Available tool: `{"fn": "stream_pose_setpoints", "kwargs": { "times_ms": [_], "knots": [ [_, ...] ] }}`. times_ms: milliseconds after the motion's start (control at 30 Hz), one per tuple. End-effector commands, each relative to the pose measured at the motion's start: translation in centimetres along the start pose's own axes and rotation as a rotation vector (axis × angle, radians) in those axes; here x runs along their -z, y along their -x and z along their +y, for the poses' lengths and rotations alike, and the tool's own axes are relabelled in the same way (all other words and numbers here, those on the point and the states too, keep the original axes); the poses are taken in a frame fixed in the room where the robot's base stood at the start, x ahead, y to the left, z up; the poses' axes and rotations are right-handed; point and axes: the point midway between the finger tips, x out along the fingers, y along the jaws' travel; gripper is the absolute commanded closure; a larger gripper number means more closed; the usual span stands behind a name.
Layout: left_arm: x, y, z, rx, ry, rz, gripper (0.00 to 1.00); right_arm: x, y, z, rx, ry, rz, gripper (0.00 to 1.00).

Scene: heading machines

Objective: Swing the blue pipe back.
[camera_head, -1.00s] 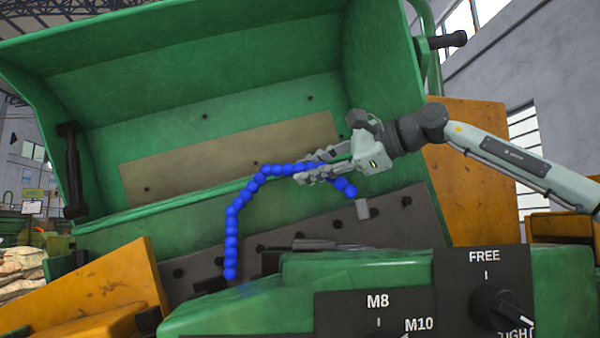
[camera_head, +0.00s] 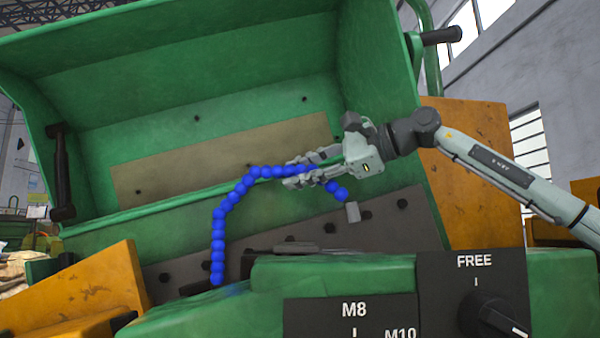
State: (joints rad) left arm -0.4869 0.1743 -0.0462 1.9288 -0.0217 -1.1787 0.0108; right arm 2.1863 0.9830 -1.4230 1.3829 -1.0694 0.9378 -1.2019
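The blue pipe (camera_head: 219,229) is a beaded, bendable hose in the middle of the head view. It rises from the green machine's front part, arches right and droops to a grey nozzle (camera_head: 352,212). My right gripper (camera_head: 289,172) comes in from the right, its fingers pointing left. One finger shows above the upper stretch of the pipe and one below it, with the blue beads between them. Whether both fingers press on the pipe is too small to tell. My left gripper is not in view.
Behind the pipe is the open green machine housing (camera_head: 200,70) with a tan plate (camera_head: 220,160). A dark bolted plate (camera_head: 385,225) lies below. A control panel (camera_head: 473,285) with a knob is at the front right. Orange parts (camera_head: 470,180) stand at both sides.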

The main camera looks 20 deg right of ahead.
Motion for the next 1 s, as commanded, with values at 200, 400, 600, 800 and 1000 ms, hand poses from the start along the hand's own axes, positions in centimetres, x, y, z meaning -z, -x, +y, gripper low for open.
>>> {"fn": "stream_pose_setpoints", "kwargs": {
  "times_ms": [200,400,600,800,1000],
  "knots": [
    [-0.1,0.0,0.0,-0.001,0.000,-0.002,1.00,0.1,0.0,-0.1,0.003,-0.003,0.001,0.59],
    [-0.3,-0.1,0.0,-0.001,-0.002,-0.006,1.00,0.1,0.2,-0.2,0.007,-0.004,0.001,0.59],
    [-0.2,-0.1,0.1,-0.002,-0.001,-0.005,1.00,0.1,2.8,-0.2,0.009,-0.005,0.000,0.59],
    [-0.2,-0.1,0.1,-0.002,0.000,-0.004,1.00,0.1,7.2,-0.2,0.009,-0.005,0.000,0.59],
    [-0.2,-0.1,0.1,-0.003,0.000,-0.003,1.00,0.1,10.6,-0.1,0.005,-0.004,0.001,0.59]
  ]
}}
